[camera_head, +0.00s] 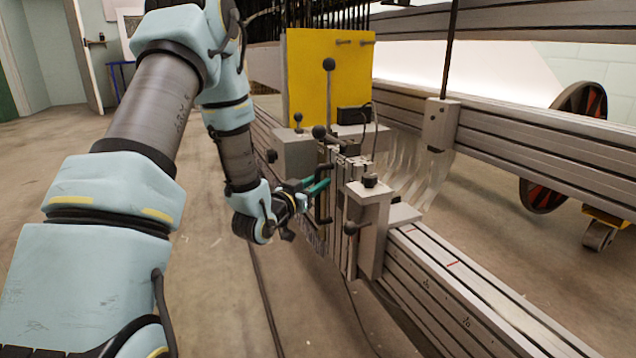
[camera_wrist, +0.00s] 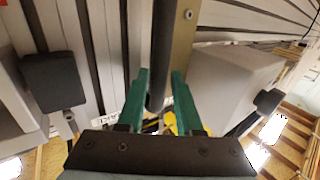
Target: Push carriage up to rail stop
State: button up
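The carriage (camera_head: 295,155) is a grey metal block assembly with a yellow plate (camera_head: 305,75) and ball-ended levers, mounted on the grey rail. A black upright handle (camera_head: 323,207) shows on its near side. My gripper (camera_head: 317,187) has green fingers and is at this handle.
The slotted grey rail (camera_head: 465,290) runs on to the lower right. A second beam (camera_head: 540,140) runs behind, with a bracket and rod (camera_head: 440,125). A dark wheel (camera_head: 560,150) stands at the right. Cables hang to the floor below the carriage. The floor at left is clear.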

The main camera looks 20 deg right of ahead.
jog(key=p+v, duration=0.2)
jog(key=v, duration=0.8)
jog(key=shift+a, duration=0.2)
jog(key=shift+s, duration=0.1)
